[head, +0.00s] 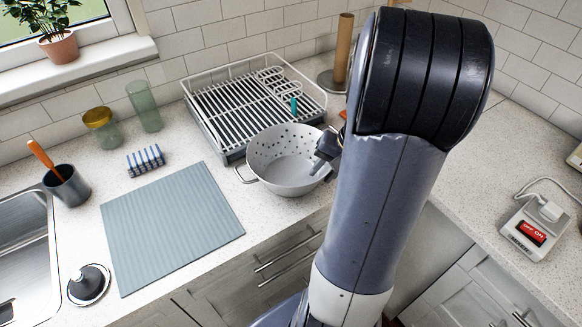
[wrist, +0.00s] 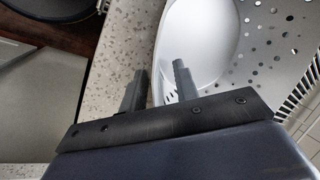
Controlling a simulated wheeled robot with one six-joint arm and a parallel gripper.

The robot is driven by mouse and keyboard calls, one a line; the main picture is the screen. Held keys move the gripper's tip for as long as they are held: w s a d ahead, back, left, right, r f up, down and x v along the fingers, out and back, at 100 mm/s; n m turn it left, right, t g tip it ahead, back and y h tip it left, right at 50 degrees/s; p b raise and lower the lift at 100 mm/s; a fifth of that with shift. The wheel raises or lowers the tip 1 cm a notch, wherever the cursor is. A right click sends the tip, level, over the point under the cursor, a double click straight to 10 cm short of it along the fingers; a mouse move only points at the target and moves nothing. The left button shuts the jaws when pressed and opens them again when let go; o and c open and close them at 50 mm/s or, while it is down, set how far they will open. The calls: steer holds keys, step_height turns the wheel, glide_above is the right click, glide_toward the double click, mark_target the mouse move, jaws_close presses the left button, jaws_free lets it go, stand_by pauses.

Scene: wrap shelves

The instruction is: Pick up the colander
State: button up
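The colander (head: 283,168) is a light grey-white bowl with round holes and a loop handle on its left, on the counter in front of the dish rack. In the wrist view the colander (wrist: 207,35) fills the upper right. My gripper (head: 320,162) is at its right rim, partly hidden by my arm. In the wrist view my gripper (wrist: 160,70) is open, its two grey fingers apart. The left finger is over the speckled counter and the right one overlaps the bowl, with the rim between them. Contact cannot be told. My arm hides the colander's right edge.
The white dish rack (head: 230,100) stands close behind the colander. A paper towel holder (head: 343,50) stands behind. The counter's front edge is close by.

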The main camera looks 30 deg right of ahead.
jaws_close()
stand_by(0.3)
stand_by(0.3)
